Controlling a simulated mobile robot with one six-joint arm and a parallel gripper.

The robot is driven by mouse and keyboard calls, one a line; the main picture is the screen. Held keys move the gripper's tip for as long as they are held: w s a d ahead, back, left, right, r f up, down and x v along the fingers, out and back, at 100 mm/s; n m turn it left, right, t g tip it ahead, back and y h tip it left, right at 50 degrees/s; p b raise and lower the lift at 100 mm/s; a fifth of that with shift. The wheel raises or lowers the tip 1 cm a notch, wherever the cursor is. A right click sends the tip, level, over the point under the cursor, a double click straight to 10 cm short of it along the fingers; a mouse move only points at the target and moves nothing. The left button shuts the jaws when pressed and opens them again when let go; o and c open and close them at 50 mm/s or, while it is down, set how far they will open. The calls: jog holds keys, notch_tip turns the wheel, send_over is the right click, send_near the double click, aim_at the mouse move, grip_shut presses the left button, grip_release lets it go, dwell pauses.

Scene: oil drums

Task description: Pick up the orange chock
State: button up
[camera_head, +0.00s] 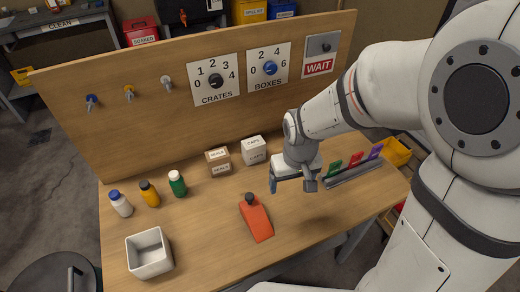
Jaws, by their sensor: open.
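The orange chock (256,218) lies on the wooden table, near the middle of its front half. It is a wedge-like orange piece with a dark knob at its far end. My gripper (291,189) is above the table, to the right of the chock and a little farther back. Its fingers are apart, with nothing seen between them. The gripper and the chock do not appear to touch.
A white open bin (131,257) stands at front left. White, yellow and green bottles (177,184) stand behind it. Two small boxes (253,150) sit near the backboard (130,100). A rack (352,174) with coloured cards is at right. Table around the chock is clear.

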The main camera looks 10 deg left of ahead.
aim_at(254, 211)
jog(key=a+f+n+p, duration=0.1)
jog(key=a+f, duration=0.1)
jog(key=a, duration=0.1)
jog(key=a+f+p, duration=0.1)
jog(key=a+f, duration=0.1)
jog(key=a, duration=0.1)
jog(key=s+a+f+n+g+p, duration=0.1)
jog(key=a+f, duration=0.1)
jog(key=a, duration=0.1)
jog(key=shift+a+n, duration=0.1)
jog(key=shift+n, duration=0.2)
jog(key=shift+a+f, duration=0.1)
jog(key=shift+f, duration=0.25)
jog(key=shift+s+a+f+p, duration=0.15)
jog(key=shift+f+p, duration=0.4)
jog(key=shift+f, duration=1.35)
jog(key=shift+s+a+f+p, duration=0.1)
jog(key=shift+s+f+p, duration=0.3)
jog(key=shift+f, duration=1.45)
jog(key=shift+w, duration=0.15)
jog(key=shift+c, duration=0.2)
jog(key=c, duration=1.1)
jog(key=shift+r, duration=0.1)
jog(key=shift+c, duration=0.2)
